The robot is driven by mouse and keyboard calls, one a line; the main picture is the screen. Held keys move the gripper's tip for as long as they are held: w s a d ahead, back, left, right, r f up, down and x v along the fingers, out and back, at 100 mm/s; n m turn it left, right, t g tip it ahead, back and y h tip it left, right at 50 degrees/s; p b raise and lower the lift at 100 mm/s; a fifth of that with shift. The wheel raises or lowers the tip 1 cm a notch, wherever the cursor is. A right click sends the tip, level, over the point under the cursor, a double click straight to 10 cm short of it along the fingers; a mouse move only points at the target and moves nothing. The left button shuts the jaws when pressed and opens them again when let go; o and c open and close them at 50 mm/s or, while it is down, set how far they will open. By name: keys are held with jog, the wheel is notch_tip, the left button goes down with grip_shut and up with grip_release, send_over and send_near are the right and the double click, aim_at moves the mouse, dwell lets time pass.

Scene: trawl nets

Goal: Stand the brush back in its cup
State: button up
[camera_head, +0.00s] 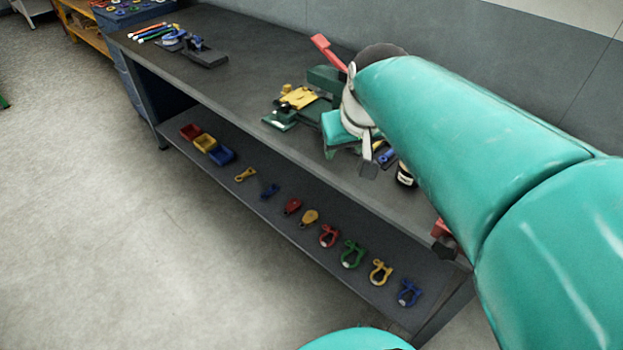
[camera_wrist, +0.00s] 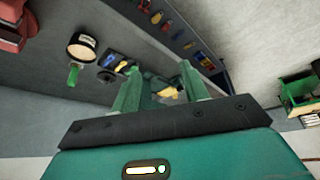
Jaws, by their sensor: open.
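My gripper (camera_wrist: 157,80) is open, its two green fingers spread apart in the wrist view. A small yellow and grey-green thing (camera_wrist: 168,92) shows beyond the gap, and I see nothing clasped. A round cup-like container with a dark wall and pale band (camera_wrist: 82,44) is left of the fingers in the wrist view, with a green handle-like piece (camera_wrist: 73,75) beside or in it; I cannot tell which. A black and white container (camera_head: 405,174) stands on the bench in the head view, partly behind my arm. I cannot clearly make out the brush.
The grey bench (camera_head: 235,85) carries a yellow piece (camera_head: 298,97) near my gripper and coloured pens (camera_head: 150,32) at its far left end. The lower shelf holds small bins (camera_head: 206,144) and several shackles (camera_head: 352,253). Bare bench top lies between the left tools and the middle ones.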

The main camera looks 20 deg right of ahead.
jog(key=s+a+f+n, duration=0.1)
jog(key=s+a+f, duration=0.2)
jog(key=s+a, duration=0.5)
jog(key=shift+s+y, duration=0.4)
jog(key=shift+s, duration=0.4)
